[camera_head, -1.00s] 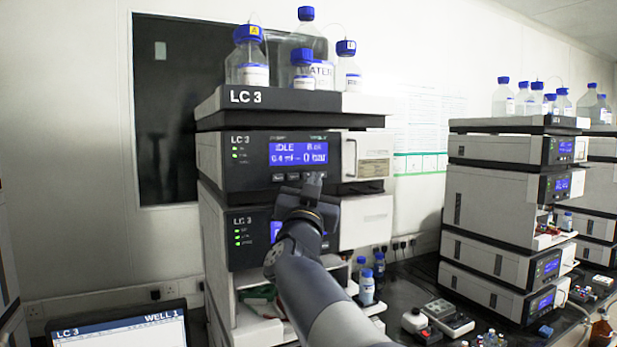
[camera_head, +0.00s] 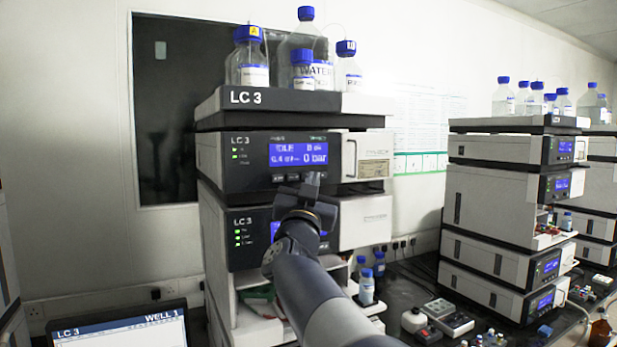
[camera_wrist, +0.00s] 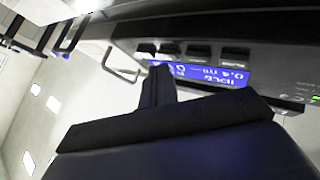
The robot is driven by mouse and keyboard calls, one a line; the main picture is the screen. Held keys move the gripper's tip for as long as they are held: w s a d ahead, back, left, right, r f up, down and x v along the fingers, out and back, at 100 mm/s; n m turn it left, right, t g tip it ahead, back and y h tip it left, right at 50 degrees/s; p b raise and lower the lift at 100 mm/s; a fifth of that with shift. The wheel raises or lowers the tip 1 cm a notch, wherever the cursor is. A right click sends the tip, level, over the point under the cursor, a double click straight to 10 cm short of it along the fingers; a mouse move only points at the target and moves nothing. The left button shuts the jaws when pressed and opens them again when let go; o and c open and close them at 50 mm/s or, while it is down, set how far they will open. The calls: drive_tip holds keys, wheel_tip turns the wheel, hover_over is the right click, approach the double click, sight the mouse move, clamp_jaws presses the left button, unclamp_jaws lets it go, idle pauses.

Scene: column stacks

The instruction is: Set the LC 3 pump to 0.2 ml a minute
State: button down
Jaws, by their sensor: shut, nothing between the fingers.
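The LC 3 pump (camera_head: 215,158) is the upper module of the near stack. Its blue display (camera_head: 298,155) reads IDLE, about 0.4 ml and 0 bar, slightly blurred. A row of dark buttons (camera_head: 292,178) sits under the display. My gripper (camera_head: 313,180) is shut and empty, its fingertips just below the display near the right end of the button row. In the wrist view my gripper (camera_wrist: 158,72) points at the button row (camera_wrist: 190,51), with the display (camera_wrist: 205,74) upside down. Whether the fingertips touch a button I cannot tell.
Solvent bottles (camera_head: 305,60) stand on the top tray (camera_head: 290,104) above the pump. A handle (camera_head: 350,158) sticks out right of the display. A second module (camera_head: 245,240) lies below, partly behind my arm. Other stacks (camera_head: 500,200) stand at right.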

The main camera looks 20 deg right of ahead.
drive_tip(key=shift+w, duration=0.45)
idle(0.4)
idle(0.3)
drive_tip(key=shift+s, duration=0.85)
drive_tip(key=shift+s+d+b, duration=0.1)
drive_tip(key=shift+s+b, duration=0.6)
drive_tip(key=shift+s, duration=1.8)
drive_tip(key=s+b, duration=0.1)
drive_tip(key=s, duration=0.2)
drive_tip(key=shift+s+d, duration=0.1)
drive_tip(key=shift+s, duration=0.25)
drive_tip(key=shift+w, duration=0.1)
